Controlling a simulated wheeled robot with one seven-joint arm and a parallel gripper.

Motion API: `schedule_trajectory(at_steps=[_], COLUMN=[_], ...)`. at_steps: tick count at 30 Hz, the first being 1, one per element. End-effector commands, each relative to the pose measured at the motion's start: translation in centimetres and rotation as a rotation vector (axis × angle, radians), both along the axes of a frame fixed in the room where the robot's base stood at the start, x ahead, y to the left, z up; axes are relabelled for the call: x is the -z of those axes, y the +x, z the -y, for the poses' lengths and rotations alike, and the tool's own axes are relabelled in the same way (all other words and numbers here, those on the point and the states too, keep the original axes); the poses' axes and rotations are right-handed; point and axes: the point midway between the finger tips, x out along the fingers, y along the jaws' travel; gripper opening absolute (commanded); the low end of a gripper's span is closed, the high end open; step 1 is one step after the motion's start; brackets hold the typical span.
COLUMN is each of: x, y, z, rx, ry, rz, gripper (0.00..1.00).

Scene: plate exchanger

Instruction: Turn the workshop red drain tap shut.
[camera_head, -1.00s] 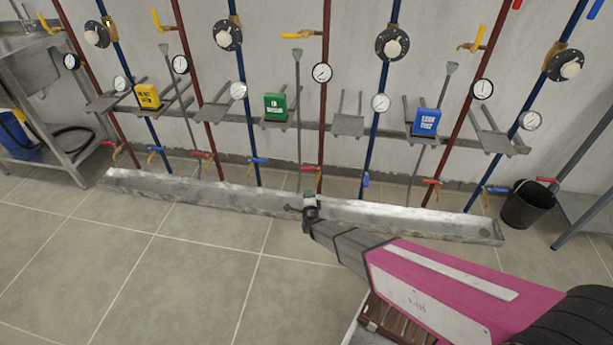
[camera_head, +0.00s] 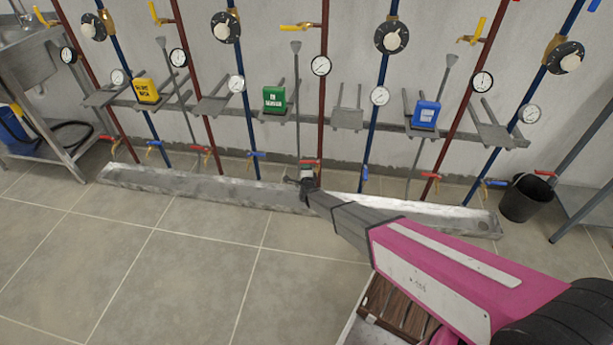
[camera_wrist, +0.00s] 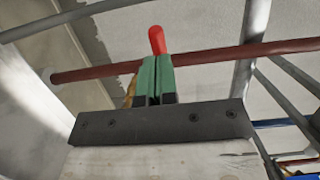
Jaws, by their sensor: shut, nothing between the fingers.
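A red drain tap handle (camera_head: 309,161) sits low on the middle red pipe (camera_head: 322,110), right of the green box (camera_head: 274,99), whose lettering I cannot read surely. My gripper (camera_head: 306,174) is shut and empty, just below and in front of this handle. In the wrist view the green fingers (camera_wrist: 156,78) are together and the red handle (camera_wrist: 157,40) shows just beyond their tips. A red-brown pipe (camera_wrist: 215,57) runs across behind them. A bit of brass (camera_wrist: 131,92) shows left of the fingers. I cannot tell whether fingers and handle touch.
A long metal trough (camera_head: 200,187) lies on the floor under the pipes, below my gripper. Other red and blue taps, such as a blue one (camera_head: 256,155), stand on both sides. A black bucket (camera_head: 526,200) is at the right.

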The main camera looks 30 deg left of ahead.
Motion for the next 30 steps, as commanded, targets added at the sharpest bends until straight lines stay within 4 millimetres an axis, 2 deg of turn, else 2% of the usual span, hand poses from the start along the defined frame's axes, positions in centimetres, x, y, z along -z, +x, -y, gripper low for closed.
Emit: schedule_trajectory(at_steps=[3,13,20,30], x=[0.0,0.0,0.0,0.0], y=[0.7,0.7,1.9,2.0], z=[-0.5,-0.5,-2.3,-2.5], rx=[0.0,0.0,-0.001,-0.001], ry=[0.0,0.0,0.0,-0.001], rz=[0.0,0.0,0.0,0.002], gripper=[0.0,0.0,0.0,0.0])
